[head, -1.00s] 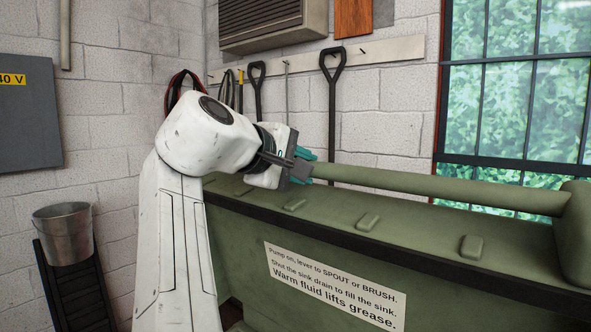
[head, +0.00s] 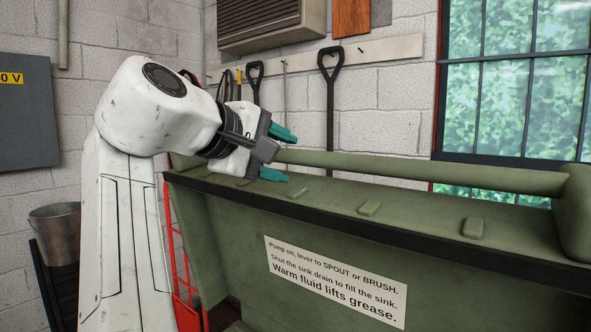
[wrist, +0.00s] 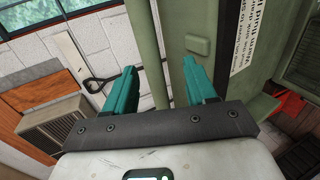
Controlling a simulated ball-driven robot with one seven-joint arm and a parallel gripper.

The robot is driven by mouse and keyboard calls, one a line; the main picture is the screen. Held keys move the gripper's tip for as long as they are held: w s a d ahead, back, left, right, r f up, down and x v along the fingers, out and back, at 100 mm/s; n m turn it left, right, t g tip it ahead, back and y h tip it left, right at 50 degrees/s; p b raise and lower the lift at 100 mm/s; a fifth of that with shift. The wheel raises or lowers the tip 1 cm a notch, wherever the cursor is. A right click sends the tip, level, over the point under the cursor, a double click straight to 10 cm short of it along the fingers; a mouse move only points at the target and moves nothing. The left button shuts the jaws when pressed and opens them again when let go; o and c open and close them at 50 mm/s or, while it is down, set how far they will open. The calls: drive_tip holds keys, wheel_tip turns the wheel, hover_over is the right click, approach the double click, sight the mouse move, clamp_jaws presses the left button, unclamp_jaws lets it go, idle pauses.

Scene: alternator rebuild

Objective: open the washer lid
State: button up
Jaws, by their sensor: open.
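The green washer lid (head: 230,222) stands raised and tilted, with its printed label (head: 335,283) facing me. A green bar (head: 420,175) runs along its upper edge. My gripper (head: 283,155) is open near the left part of this bar, its teal fingers above and below the bar's line. In the wrist view, the bar (wrist: 149,45) shows between the open fingers (wrist: 158,87), and the lid (wrist: 200,75) lies to the right. I see no finger clearly touching the bar. The washer's body below the lid is mostly out of view.
A wall rack (head: 395,50) with shovels is behind the lid, and a window (head: 515,90) is at the right. A bucket (head: 55,235) and a red frame (head: 180,285) stand at the lower left. A grey wall cabinet (head: 25,115) hangs at the left.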

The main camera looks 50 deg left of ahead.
drive_tip(key=shift+v, duration=2.3)
